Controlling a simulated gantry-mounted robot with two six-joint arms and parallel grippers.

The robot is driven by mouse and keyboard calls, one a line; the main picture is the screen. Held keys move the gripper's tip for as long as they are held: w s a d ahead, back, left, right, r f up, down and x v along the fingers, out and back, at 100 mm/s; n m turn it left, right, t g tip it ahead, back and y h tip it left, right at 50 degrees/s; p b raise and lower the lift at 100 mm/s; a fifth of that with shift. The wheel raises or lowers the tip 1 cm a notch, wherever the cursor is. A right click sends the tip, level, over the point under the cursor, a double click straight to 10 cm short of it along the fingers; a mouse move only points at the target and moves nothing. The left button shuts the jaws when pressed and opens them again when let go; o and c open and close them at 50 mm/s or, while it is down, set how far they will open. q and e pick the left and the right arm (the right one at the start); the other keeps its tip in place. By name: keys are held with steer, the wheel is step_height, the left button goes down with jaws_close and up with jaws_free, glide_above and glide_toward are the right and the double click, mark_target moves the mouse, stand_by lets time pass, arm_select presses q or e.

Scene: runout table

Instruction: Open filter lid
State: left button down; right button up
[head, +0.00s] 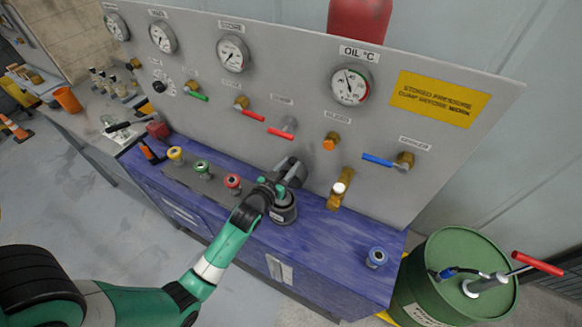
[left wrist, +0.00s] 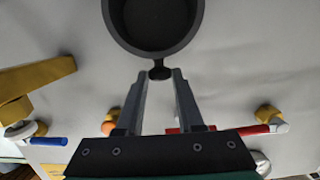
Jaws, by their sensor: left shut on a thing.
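The filter (head: 284,212) is a dark round housing with a pale label, standing on the blue bench in the head view. Its dark lid (head: 292,163) stands tilted up above the housing toward the grey panel, partly hidden by my gripper. In the left wrist view the lid (left wrist: 155,22) is a round, hollow dark cup at the top of the picture. My left gripper (left wrist: 160,76) is shut on the small tab at the lid's rim, the tab's end between its fingertips. In the head view the gripper (head: 286,180) is just above the housing. My right gripper is not in view.
The grey panel (head: 300,75) behind carries gauges and valve handles. A brass tap (head: 340,188) is close right of the filter. A green drum (head: 445,255) stands right.

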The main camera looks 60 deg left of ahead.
arm_select(q)
steer(key=c, duration=0.6)
jaws_free()
steer(key=shift+o, duration=0.2)
steer(key=v, duration=1.1)
steer(key=shift+s+d+p, duration=0.2)
steer(key=shift+s+p, duration=0.05)
steer(key=shift+p, duration=0.2)
steer(key=shift+r, duration=0.1)
